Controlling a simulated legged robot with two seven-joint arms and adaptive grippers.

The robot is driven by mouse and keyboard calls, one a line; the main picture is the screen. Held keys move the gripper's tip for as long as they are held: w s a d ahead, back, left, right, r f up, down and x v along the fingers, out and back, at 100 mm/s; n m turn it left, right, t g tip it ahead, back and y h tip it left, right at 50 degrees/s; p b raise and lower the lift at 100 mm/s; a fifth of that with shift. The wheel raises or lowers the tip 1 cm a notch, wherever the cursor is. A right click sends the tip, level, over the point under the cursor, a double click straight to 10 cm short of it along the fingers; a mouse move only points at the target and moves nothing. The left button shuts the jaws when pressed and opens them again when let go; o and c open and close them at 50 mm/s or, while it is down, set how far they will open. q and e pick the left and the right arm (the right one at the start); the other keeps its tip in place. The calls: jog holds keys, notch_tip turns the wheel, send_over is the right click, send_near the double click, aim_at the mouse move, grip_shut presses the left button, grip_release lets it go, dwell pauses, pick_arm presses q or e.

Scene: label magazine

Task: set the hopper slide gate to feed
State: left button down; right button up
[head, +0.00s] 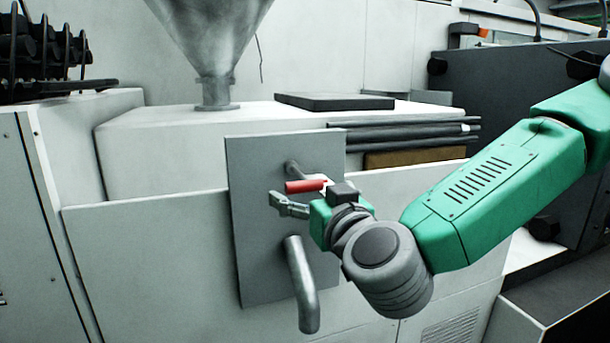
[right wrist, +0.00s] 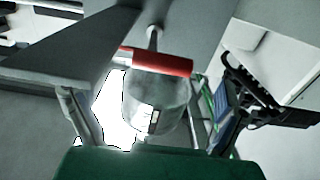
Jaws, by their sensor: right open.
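The hopper (head: 212,45) is a metal funnel standing on the white machine housing. Below it, a grey upright plate (head: 258,225) carries a short metal rod with a red handle (head: 303,186). The red handle also shows across the upper middle of the right wrist view (right wrist: 163,62). My right gripper (head: 292,200) is open at the red handle, with one grey finger just below and left of it. In the right wrist view its fingers (right wrist: 148,100) stand apart, with the handle beyond them. I cannot tell whether they touch it. My left gripper is out of view.
A bent grey pipe (head: 302,285) sticks out of the plate below my right gripper. Dark machinery (head: 520,85) stands at the right. The white front left of the plate is clear.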

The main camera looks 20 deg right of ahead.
aim_at(307, 189)
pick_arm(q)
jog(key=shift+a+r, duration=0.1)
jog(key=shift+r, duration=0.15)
pick_arm(e)
jog(key=shift+w+a, duration=0.2)
jog(key=shift+w, duration=1.75)
jog(key=c, duration=1.7)
jog(key=shift+o, duration=0.2)
jog(key=shift+w, duration=0.1)
